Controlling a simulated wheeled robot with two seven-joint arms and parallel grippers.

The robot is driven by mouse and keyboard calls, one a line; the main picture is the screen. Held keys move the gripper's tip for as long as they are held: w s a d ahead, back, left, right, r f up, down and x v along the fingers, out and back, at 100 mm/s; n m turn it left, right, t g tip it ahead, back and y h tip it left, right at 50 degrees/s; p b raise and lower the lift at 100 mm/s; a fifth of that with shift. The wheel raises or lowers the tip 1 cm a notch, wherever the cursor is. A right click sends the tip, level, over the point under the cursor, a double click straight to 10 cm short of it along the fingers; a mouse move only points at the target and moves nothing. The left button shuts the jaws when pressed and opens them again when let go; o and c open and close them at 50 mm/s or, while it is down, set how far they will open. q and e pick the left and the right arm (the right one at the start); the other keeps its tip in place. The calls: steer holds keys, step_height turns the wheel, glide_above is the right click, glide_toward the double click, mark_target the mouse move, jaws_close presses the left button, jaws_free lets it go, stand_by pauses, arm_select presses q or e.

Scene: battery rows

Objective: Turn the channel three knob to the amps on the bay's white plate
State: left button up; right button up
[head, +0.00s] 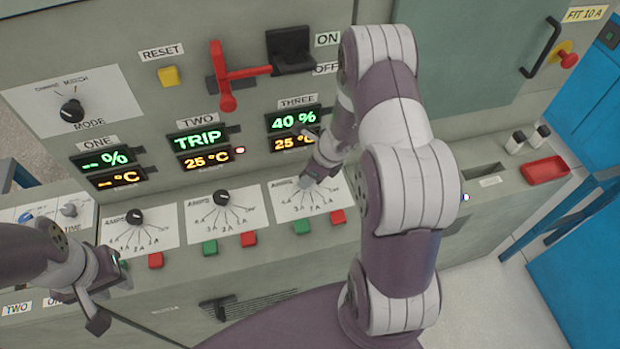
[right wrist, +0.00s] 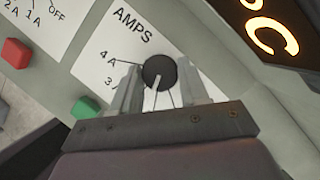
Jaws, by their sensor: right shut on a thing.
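The channel three knob (right wrist: 160,72) is a round black knob on a white dial card headed AMPS (right wrist: 130,25). In the right wrist view my right gripper (right wrist: 165,82) has a finger on each side of it and is shut on it. The knob's pale mark points down in that view; the number it faces is hidden by the gripper. 4 A shows to the knob's left. In the head view the right gripper (head: 308,181) covers this knob. A small white plate (head: 490,181) lies below a dark slot; its text is unreadable. My left gripper (head: 103,297) is open and empty at lower left.
The THREE display (head: 293,120) reads 40 % and 25 °C; TWO (head: 197,138) reads TRIP. Green (head: 301,227) and red (head: 338,216) buttons sit just below the dial. A red lever (head: 228,75) juts out above. A red tray (head: 545,170) is at right.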

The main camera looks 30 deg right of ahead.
steer(key=shift+w+a+r+m+t+h+b, duration=0.1)
steer(key=shift+m+t+h+b, duration=0.2)
steer(key=shift+m+b, duration=0.55)
steer(key=shift+m+t+h+b, duration=0.1)
steer(key=shift+m+h+b, duration=0.4)
steer(key=shift+m, duration=0.65)
steer(key=shift+r, duration=0.1)
steer(key=o, duration=1)
steer(key=p+v, duration=0.5)
steer(key=v, duration=0.7)
steer(key=shift+r, duration=0.25)
